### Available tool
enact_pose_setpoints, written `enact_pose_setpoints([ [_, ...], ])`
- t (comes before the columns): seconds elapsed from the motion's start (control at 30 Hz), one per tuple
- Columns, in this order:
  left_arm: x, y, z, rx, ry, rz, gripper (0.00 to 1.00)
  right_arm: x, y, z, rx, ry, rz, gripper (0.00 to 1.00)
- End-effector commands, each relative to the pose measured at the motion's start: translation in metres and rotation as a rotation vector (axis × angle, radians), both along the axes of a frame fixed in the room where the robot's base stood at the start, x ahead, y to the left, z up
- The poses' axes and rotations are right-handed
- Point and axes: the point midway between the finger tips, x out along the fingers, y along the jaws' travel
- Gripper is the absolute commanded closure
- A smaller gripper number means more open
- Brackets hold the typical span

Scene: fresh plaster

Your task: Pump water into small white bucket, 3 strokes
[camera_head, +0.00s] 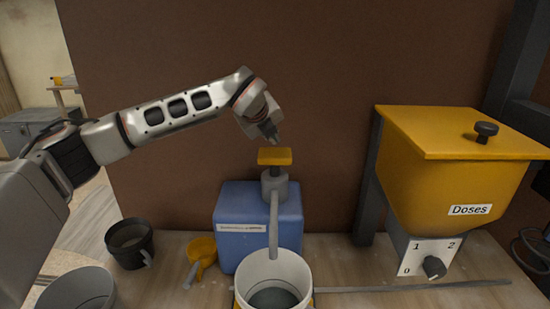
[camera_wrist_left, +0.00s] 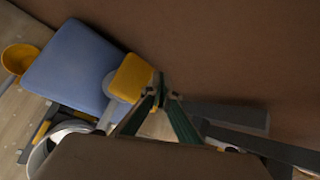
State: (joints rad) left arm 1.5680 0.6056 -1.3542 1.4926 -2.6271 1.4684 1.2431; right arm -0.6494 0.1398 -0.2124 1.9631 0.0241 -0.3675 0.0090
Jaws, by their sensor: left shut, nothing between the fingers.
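A blue water container (camera_head: 232,207) stands on the bench with a grey pump (camera_head: 274,190) on top and a yellow push plate (camera_head: 275,156) as its head. The grey spout (camera_head: 274,235) hangs down over the small white bucket (camera_head: 273,264), whose inside shows a grey, liquid-like surface. My left gripper (camera_head: 273,140) is shut and empty just above the yellow plate, apparently a little clear of it. In the left wrist view the shut fingertips (camera_wrist_left: 162,95) are beside the yellow plate (camera_wrist_left: 132,77), and the bucket (camera_wrist_left: 62,135) is partly hidden. My right gripper is not in view.
A yellow hopper (camera_head: 450,185) labelled "Doses" with a dial (camera_head: 433,267) stands at the right. A black mug (camera_head: 130,243), a yellow scoop (camera_head: 202,255) and a grey bucket (camera_head: 77,292) are at the left. A brown wall (camera_head: 330,90) rises behind.

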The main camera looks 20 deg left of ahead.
Motion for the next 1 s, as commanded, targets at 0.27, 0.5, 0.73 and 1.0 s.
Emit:
enact_pose_setpoints([
  [0.27, 0.0001, -0.0001, -0.0130, 0.000, 0.000, 0.000, 1.00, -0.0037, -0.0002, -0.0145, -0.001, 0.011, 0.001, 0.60],
  [0.5, 0.0000, 0.0000, -0.0120, 0.000, 0.000, 0.000, 1.00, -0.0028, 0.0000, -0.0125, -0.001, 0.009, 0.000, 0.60],
  [0.73, 0.0001, 0.0001, -0.0122, 0.001, 0.001, 0.001, 1.00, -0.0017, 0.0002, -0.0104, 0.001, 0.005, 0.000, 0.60],
  [1.0, 0.0000, 0.0001, -0.0123, 0.000, 0.001, 0.000, 1.00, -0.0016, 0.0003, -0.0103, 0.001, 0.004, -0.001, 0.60],
])
